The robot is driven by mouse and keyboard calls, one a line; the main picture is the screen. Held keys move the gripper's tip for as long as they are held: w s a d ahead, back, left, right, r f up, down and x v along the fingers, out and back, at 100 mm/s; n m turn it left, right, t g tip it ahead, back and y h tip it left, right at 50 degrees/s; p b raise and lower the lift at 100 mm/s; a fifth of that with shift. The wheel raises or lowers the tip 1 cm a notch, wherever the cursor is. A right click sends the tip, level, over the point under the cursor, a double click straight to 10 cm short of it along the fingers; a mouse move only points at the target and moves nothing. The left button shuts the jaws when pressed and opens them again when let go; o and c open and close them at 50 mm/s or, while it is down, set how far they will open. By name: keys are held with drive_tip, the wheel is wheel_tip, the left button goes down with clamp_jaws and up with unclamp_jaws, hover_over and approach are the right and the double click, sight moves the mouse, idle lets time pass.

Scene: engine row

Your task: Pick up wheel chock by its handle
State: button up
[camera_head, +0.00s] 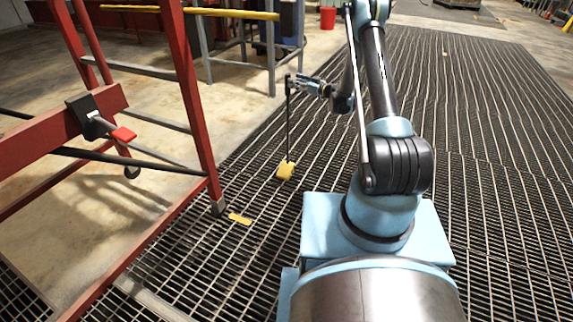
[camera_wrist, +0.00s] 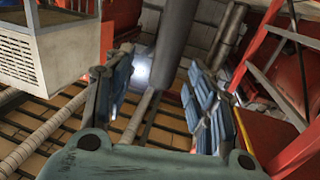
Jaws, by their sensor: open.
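The wheel chock (camera_head: 286,170) is a small yellow block on the floor grating. Its long thin dark handle (camera_head: 288,120) stands upright from it. My gripper (camera_head: 295,84) is beside the handle's top end, well above the block. In the wrist view, my gripper (camera_wrist: 160,90) has its two fingers spread apart. A thick dark grey bar (camera_wrist: 177,35), seemingly the handle, appears in the gap between them. I cannot tell whether either finger touches it. The yellow block is not visible in the wrist view.
A red frame (camera_head: 187,80) with rails stands left of the chock. A flat yellow piece (camera_head: 240,219) lies by its foot. A grey stand (camera_head: 271,50) with a yellow rail and a red bucket (camera_head: 327,18) are behind. The grating (camera_head: 490,130) at right is largely clear.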

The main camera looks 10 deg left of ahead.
drive_tip(key=x, duration=0.5)
drive_tip(key=shift+s+a+r, duration=0.15)
drive_tip(key=shift+s+r, duration=0.05)
drive_tip(key=shift+s, duration=0.1)
drive_tip(key=shift+c, duration=0.5)
drive_tip(key=shift+r, duration=0.1)
clamp_jaws()
